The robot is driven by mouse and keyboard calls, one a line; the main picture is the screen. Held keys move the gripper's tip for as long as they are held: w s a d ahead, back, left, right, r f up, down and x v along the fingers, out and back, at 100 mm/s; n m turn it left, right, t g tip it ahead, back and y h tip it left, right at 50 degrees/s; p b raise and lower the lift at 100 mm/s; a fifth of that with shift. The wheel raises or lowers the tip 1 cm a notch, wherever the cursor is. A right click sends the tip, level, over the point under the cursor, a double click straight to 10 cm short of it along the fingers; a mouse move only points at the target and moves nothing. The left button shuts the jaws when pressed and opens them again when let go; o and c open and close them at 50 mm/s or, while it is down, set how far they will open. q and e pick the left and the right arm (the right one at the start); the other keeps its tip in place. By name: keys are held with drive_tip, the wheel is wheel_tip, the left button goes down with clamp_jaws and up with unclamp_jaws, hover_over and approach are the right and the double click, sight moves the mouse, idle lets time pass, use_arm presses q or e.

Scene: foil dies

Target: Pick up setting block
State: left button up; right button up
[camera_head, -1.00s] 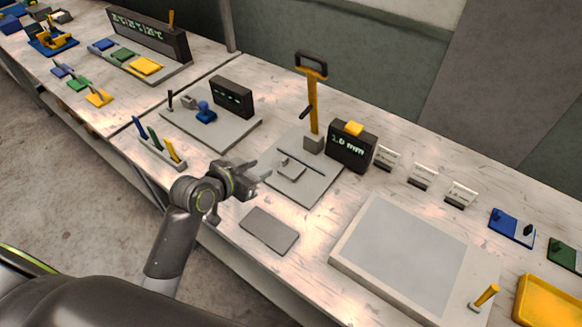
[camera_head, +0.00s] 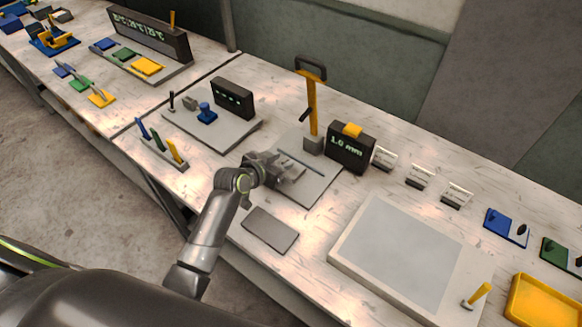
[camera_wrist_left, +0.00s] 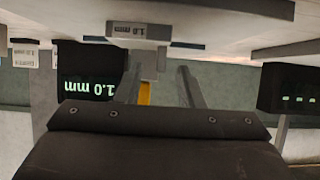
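A small grey block with a "1.0 mm" label (camera_wrist_left: 138,31) shows in the left wrist view, just beyond my left fingertips and apart from them. It appears to rest on the grey base plate (camera_head: 315,188) of the yellow-handled stand (camera_head: 312,105). In the head view my left gripper hides it. My left gripper (camera_head: 290,165) is over this plate; in the left wrist view its two fingers (camera_wrist_left: 160,85) are spread with nothing held between them. My right gripper is in neither view.
A black display reading 1.0 mm (camera_head: 347,154) with a yellow top stands behind the plate. Several small white-labelled stands (camera_head: 420,176) line up to its right. A large grey slab (camera_head: 345,255) and a flat grey pad (camera_head: 270,229) lie in front.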

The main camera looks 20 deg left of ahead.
use_arm(q)
drive_tip(key=shift+x, duration=1.4)
clamp_jaws()
